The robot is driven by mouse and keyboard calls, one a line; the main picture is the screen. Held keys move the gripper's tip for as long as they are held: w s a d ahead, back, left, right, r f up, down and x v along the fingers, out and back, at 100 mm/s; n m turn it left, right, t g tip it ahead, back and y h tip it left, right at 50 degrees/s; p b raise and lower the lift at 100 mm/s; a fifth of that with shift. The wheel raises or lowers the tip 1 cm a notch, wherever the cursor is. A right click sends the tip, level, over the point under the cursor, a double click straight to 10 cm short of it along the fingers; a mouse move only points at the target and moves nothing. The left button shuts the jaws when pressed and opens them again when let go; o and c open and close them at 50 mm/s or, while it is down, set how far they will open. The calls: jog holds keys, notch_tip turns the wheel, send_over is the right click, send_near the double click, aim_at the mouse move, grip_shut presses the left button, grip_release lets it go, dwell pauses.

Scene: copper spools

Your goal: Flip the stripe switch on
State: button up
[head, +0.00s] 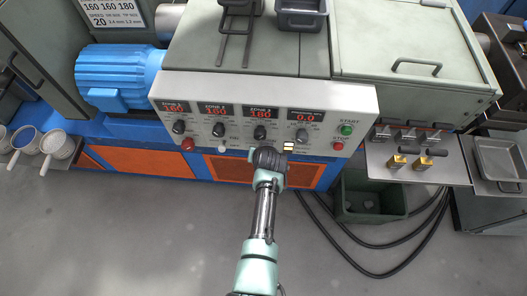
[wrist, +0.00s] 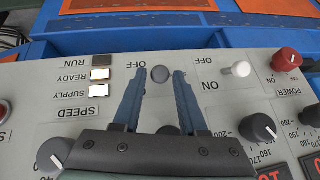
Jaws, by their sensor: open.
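The control panel (head: 265,92) fills the machine's front in the head view. My gripper (head: 268,156) is at its lower edge, near the middle, and hides part of it. In the wrist view, which is upside down, my gripper (wrist: 160,76) is open, its two dark fingers either side of a grey round switch (wrist: 160,74). An OFF label stands beside that switch; any ON label is hidden. A white toggle (wrist: 238,69) with OFF and ON labels sits to the right, outside the fingers. I cannot read the word stripe on either, nor tell either switch's position.
A red POWER knob (wrist: 286,60) lies beyond the white toggle.

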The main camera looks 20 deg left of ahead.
jog(key=p+v, duration=0.2)
jog(key=v, duration=0.8)
jog(key=shift+s+r, duration=0.15)
jog(key=shift+r, duration=0.1)
